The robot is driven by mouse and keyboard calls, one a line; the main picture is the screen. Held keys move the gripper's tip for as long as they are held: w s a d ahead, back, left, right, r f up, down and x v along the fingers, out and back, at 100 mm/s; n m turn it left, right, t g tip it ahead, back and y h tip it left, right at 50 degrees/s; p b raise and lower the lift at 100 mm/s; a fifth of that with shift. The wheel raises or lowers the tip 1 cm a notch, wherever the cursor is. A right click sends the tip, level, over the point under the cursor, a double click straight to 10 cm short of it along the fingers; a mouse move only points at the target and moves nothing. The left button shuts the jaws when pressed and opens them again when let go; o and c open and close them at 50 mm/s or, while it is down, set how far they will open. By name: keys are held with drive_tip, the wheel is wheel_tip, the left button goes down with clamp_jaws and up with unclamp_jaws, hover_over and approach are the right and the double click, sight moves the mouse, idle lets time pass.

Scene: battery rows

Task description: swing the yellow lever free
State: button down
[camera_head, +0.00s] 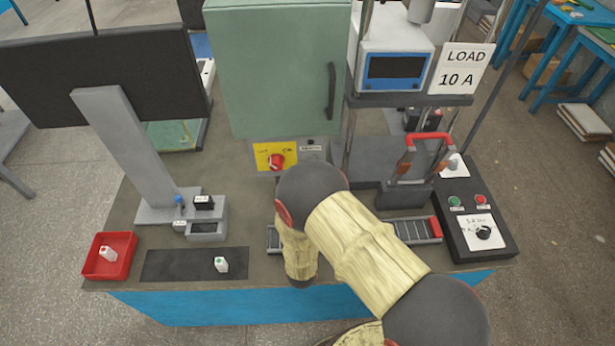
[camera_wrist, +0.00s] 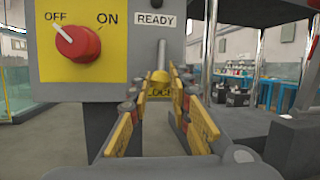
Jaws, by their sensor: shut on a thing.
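The yellow lever (camera_wrist: 159,77) shows in the middle of the wrist view, below a slim grey upright bar (camera_wrist: 161,54). A partly covered yellow plate with lettering is just under it. My gripper (camera_wrist: 162,88) has its yellow-padded fingers on both sides of the lever's end and is shut on it. The exact contact is partly hidden by the fingers. In the head view my arm hides the lever and my gripper.
Left of the lever is a yellow panel (camera_wrist: 105,70) with a red knob (camera_wrist: 77,41), its pointer towards OFF. A READY label (camera_wrist: 155,19) is above. In the head view, a green cabinet (camera_head: 272,70) stands above, a red tray (camera_head: 127,268) at left, a black control box (camera_head: 493,243) at right.

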drive_tip(key=shift+d+n+y, duration=0.4)
drive_tip(key=shift+n+y, duration=0.1)
drive_tip(key=shift+n, duration=0.4)
drive_tip(key=shift+p, duration=0.3)
drive_tip(key=c, duration=1.6)
unclamp_jaws()
drive_tip(key=shift+c, duration=0.2)
drive_tip(key=shift+f+v, duration=0.15)
drive_tip(key=shift+v, duration=2.85)
drive_tip(key=shift+f+v, duration=0.1)
drive_tip(key=shift+v, duration=2.95)
drive_tip(key=shift+w+f, duration=0.1)
drive_tip(key=shift+w, duration=0.05)
